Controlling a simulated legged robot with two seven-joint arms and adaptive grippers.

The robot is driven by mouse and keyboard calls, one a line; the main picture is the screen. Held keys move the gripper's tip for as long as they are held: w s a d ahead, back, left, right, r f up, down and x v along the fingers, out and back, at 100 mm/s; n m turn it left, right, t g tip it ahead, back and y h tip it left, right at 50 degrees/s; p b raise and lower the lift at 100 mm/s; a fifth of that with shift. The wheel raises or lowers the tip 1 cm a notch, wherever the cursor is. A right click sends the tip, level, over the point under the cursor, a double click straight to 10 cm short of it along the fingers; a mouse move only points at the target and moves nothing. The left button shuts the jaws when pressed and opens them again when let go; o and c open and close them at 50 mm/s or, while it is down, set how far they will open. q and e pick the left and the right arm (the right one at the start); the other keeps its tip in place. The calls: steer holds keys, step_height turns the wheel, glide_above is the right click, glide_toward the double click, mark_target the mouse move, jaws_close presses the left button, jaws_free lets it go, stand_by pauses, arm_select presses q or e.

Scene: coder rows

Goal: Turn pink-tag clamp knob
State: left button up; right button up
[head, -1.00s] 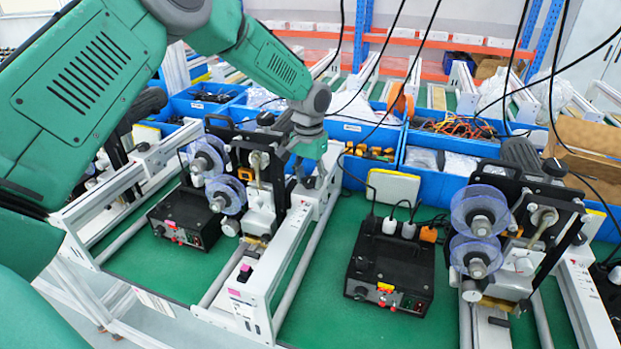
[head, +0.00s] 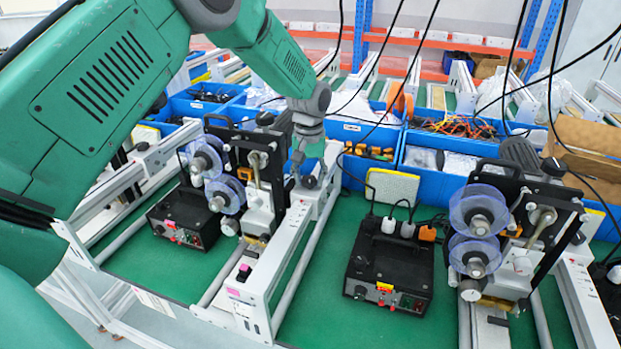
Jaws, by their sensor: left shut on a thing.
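The pink-tag coder (head: 262,205) stands in the left row, with reels and a black frame on white rails. A pink tag (head: 239,293) is on the front of its white rail. Its dark clamp knob (head: 309,182) sits low on the rail, right of the coder's head, and is partly hidden by my gripper. My left gripper (head: 303,173) points down over this knob and is shut on it. Its fingertips are small here and partly merge with the machine. My right gripper is not in view.
A black control box (head: 185,218) stands left of the coder, and another with a yellow tag (head: 390,268) stands to its right. A second coder (head: 500,235) is at the right. Blue bins (head: 365,172) line the back, and black cables hang down. Green table shows between the rows.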

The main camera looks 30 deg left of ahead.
mark_target(311, 178)
arm_select(q)
steer(key=n, duration=0.4)
steer(key=shift+f+n, duration=0.1)
steer(key=shift+n, duration=0.2)
steer(key=n, duration=0.3)
steer(key=shift+d+n, duration=0.1)
steer(key=shift+n, duration=0.2)
steer(key=n, duration=0.4)
steer(key=shift+w+n, duration=0.1)
steer(key=shift+n, duration=1.5)
steer(key=o, duration=1.1)
steer(key=shift+w, duration=0.15)
step_height(311, 178, up, 12)
steer(key=shift+w+f, duration=0.1)
